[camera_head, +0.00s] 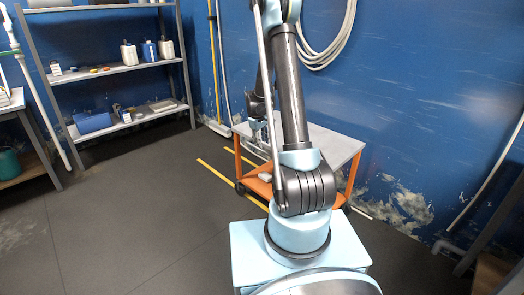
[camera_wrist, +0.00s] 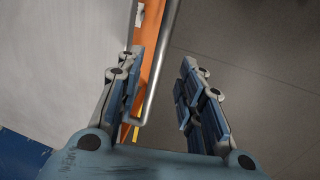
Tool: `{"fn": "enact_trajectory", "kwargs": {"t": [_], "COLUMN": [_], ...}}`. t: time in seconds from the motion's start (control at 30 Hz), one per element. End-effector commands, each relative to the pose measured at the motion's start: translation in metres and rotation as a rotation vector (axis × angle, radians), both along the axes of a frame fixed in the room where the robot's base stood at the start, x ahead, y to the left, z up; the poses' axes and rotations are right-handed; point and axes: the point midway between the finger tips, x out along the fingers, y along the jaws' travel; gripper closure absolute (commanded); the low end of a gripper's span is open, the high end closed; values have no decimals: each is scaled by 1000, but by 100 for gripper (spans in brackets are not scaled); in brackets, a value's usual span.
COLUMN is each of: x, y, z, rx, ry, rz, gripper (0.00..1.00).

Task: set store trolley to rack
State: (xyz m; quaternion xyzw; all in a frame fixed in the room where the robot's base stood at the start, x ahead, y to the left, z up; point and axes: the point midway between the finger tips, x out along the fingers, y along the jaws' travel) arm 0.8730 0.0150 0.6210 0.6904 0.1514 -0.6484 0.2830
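The store trolley (camera_head: 338,143) has a grey top and an orange frame, and stands against the blue wall behind my arm. Its grey top (camera_wrist: 60,60) and orange edge also show in the wrist view. A grey metal bar (camera_wrist: 163,62), seemingly its handle, runs along that edge and bends at its lower end. My gripper (camera_wrist: 159,63) is open, with the bar between its fingers in the picture; I cannot tell how far below it lies. In the head view my arm hides part of the trolley and most of the gripper. The rack (camera_head: 115,72) stands at the back left, its shelves holding bottles and boxes.
Yellow strips (camera_head: 229,183) lie on the dark floor (camera_head: 130,220) left of the trolley. The floor between rack and trolley is largely clear. A bench (camera_head: 15,105) stands at the left edge. Pipes and a coiled hose (camera_head: 335,50) are at the wall.

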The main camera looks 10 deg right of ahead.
Motion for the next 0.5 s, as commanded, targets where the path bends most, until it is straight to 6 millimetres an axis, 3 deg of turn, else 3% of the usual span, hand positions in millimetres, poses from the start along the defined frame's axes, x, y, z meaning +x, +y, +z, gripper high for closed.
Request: {"fn": "enact_trajectory", "kwargs": {"t": [0.2, 0.5], "x": [4, 6], "y": [-4, -8], "z": [-29, -48], "rx": [0, 0], "ry": [0, 0], "rz": [0, 1], "gripper": [65, 65]}}
